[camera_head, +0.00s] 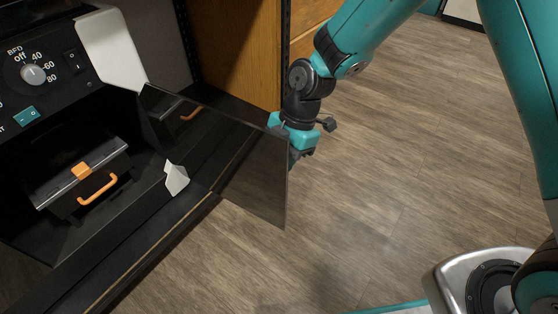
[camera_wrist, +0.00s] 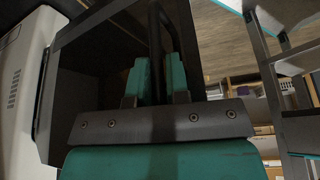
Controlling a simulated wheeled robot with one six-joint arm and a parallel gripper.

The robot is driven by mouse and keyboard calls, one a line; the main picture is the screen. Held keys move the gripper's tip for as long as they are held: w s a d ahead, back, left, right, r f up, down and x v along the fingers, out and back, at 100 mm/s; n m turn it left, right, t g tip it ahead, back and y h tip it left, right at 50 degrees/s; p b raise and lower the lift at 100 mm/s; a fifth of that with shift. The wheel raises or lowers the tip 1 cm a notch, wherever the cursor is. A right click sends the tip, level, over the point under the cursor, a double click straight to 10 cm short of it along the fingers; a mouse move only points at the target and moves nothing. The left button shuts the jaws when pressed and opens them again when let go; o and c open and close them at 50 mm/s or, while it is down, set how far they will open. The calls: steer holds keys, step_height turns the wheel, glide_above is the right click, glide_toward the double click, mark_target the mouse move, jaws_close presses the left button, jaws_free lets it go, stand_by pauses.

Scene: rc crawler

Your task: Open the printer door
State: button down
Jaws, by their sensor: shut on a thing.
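The printer door (camera_head: 240,160) is a dark, glossy panel in the head view. It stands swung out from the front of the black printer (camera_head: 95,85), and the inside shows. My gripper (camera_head: 293,153) is at the door's outer edge, mostly on the far side of the panel, so its fingertips are largely hidden there. In the wrist view my teal fingers (camera_wrist: 157,72) are shut on a dark upright bar (camera_wrist: 156,35) at the door, which looks like its handle.
Inside the printer is a dark box with an orange handle (camera_head: 97,188). A white wedge-shaped piece (camera_head: 176,178) sits near the opening. A wooden panel (camera_head: 238,50) stands behind.

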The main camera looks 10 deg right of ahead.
steer(key=c, duration=1.2)
jaws_free()
steer(key=shift+w+a+r, duration=0.1)
steer(key=shift+w+a, duration=0.1)
steer(key=shift+o, duration=0.2)
steer(key=shift+d, duration=0.1)
steer(key=p+v, duration=0.5)
steer(key=v, duration=1.2)
steer(key=shift+s+r+p, duration=0.15)
steer(key=shift+r+p, duration=0.05)
steer(key=shift+p, duration=0.2)
steer(key=s+d+r+m+t, duration=0.1)
steer(key=s+d+r+m, duration=0.1)
steer(key=s+r+m, duration=0.55)
steer(key=s+d+r+m+t, duration=0.2)
steer(key=s+r+m, duration=0.1)
steer(key=s+m, duration=0.85)
step_height(320, 180, up, 31)
steer(key=s+p, duration=0.2)
steer(key=p, duration=2.9)
steer(key=shift+d+n, duration=0.2)
steer(key=shift+n, duration=0.2)
